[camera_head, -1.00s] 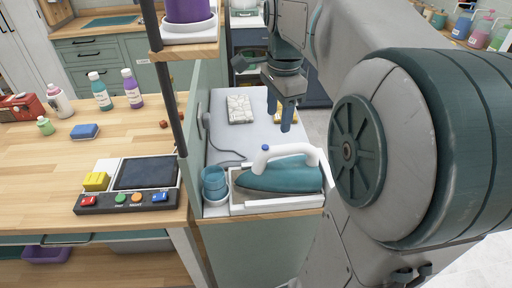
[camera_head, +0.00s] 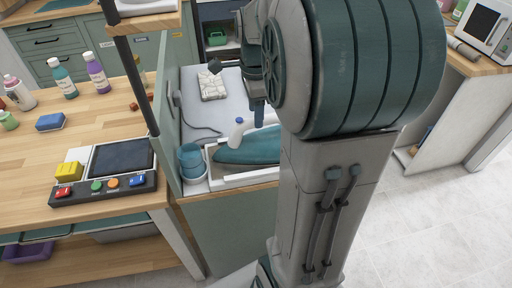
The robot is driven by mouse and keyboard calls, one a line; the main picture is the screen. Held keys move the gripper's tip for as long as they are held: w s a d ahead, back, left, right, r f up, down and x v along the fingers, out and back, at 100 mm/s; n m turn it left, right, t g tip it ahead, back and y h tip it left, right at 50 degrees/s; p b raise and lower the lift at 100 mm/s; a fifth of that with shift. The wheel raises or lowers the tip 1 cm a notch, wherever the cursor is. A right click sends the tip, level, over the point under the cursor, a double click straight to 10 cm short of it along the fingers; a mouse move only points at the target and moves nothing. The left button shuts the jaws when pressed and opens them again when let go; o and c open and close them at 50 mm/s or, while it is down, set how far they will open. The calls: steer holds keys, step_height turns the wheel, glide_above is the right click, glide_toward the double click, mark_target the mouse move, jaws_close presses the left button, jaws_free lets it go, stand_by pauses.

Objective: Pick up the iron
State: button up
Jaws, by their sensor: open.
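The iron (camera_head: 248,148) has a teal body and a white handle. It rests in a white tray (camera_head: 238,180) at the near end of the grey ironing surface. My arm covers its right part and most of its handle; the handle's left end, with a blue knob, shows. My gripper (camera_head: 258,112) is open and points down, just behind and above the iron. It is partly hidden by my arm, and no iron shows between its fingers. I cannot tell whether it touches the handle.
Stacked blue cups (camera_head: 190,160) stand left of the tray. A folded patterned cloth (camera_head: 213,84) lies behind. A green side panel and dark post (camera_head: 134,75) border the left. A wooden counter (camera_head: 90,125) holds bottles and a button panel (camera_head: 103,190). Floor at right is clear.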

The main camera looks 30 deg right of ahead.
mark_target(252, 137)
steer(key=shift+f, duration=2)
jaws_close()
steer(key=shift+r, duration=0.15)
